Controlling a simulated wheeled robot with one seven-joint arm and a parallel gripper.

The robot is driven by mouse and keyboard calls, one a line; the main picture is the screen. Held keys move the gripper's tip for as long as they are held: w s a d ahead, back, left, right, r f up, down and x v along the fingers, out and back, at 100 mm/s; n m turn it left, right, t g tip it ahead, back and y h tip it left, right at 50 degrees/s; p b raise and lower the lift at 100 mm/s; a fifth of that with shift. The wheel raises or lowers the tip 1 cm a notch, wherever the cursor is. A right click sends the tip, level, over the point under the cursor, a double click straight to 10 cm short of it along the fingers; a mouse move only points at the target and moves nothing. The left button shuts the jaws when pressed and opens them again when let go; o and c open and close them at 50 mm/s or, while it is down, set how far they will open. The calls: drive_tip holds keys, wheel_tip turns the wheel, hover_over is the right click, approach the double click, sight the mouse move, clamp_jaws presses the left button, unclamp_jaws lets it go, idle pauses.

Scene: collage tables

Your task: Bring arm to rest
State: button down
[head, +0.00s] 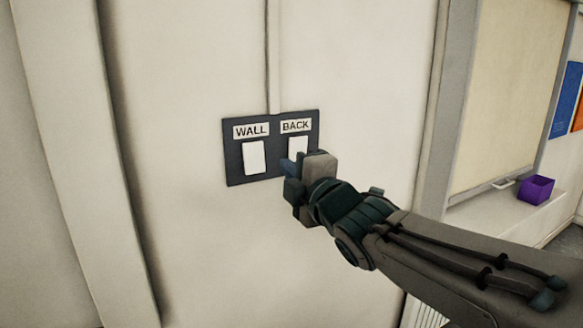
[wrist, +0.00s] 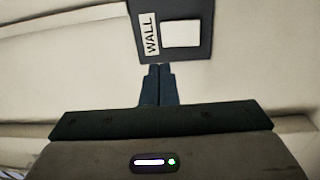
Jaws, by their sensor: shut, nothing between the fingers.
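My arm reaches in from the lower right of the head view. My gripper (head: 287,167) is at the lower right part of a dark switch plate (head: 235,160) on the wall, in front of the switch labelled BACK (head: 297,146), and hides its lower part. In the wrist view my gripper's fingers (wrist: 158,72) are together and empty, just below the plate (wrist: 172,58). The white switch labelled WALL (head: 254,157) is left of the gripper and also shows in the wrist view (wrist: 181,34). I cannot tell whether the fingers touch the plate.
A pale vertical wall post (head: 85,150) stands at the left. A thin conduit (head: 267,60) runs up from the plate. At the right are a framed board (head: 515,90) and a ledge with a purple box (head: 536,189). The wall below the plate is bare.

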drive_tip(key=s+d+f+m+g+h+p, duration=0.1)
drive_tip(key=s+d+f+m+g+h, duration=0.2)
drive_tip(key=d+f+m, duration=0.35)
drive_tip(key=s+d+f+m+g+h+p, duration=0.1)
drive_tip(key=d+f+m+g+h, duration=0.1)
drive_tip(key=d+f+m+h, duration=0.45)
drive_tip(key=s+d+f+m+g+p, duration=0.1)
drive_tip(key=s+d+f+m+g, duration=0.3)
drive_tip(key=s+f+m+g, duration=0.4)
drive_tip(key=s+f+m, duration=0.2)
drive_tip(key=s+f, duration=0.1)
drive_tip(key=s, duration=0.4)
drive_tip(key=shift+s+f+m, duration=0.15)
drive_tip(key=shift+f+m, duration=0.05)
drive_tip(key=shift+m, duration=0.2)
